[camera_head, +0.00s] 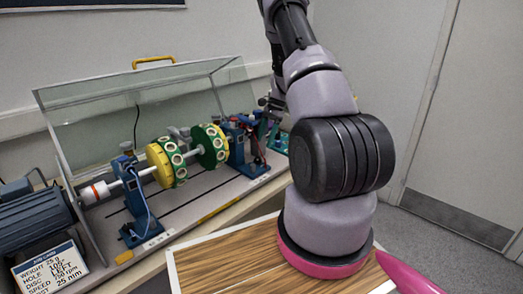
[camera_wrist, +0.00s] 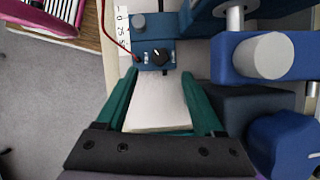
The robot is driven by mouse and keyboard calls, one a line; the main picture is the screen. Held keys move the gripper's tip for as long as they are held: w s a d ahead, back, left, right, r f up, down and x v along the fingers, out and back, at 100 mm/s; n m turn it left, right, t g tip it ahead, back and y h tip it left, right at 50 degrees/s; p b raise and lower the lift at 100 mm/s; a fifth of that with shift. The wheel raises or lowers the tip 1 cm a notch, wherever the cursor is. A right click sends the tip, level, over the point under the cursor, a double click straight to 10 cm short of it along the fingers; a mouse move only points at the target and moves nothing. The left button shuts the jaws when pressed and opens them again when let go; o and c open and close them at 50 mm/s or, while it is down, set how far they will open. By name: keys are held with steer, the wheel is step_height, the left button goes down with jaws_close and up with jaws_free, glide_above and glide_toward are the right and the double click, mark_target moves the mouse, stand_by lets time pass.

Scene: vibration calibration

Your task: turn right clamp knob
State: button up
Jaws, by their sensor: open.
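In the wrist view a black knob (camera_wrist: 158,56) with a pale pointer mark sits on a small blue housing. A grey round knob (camera_wrist: 139,21) is farther up the same housing. I cannot tell for certain which is the right clamp knob. My gripper (camera_wrist: 160,82) is open, its two green fingers spread, with the black knob just beyond and between the tips. Nothing is held between the fingers. In the head view the right blue stand (camera_head: 236,146) carries the shaft, and my arm hides much of the area to its right.
A blue block with a grey cylinder (camera_wrist: 264,56) lies close right of my fingers. A red wire (camera_wrist: 115,37) runs left of the housing. A wooden-topped table (camera_head: 222,262) is in front.

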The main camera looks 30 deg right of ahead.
steer(key=v, duration=0.3)
steer(key=shift+r, duration=0.25)
steer(key=m+t+h, duration=0.2)
steer(key=m+t, duration=0.2)
steer(key=m, duration=0.8)
glide_toward(258, 158)
steer(key=x, duration=0.8)
steer(key=shift+s+f, duration=0.1)
steer(key=shift+s, duration=0.1)
jaws_close()
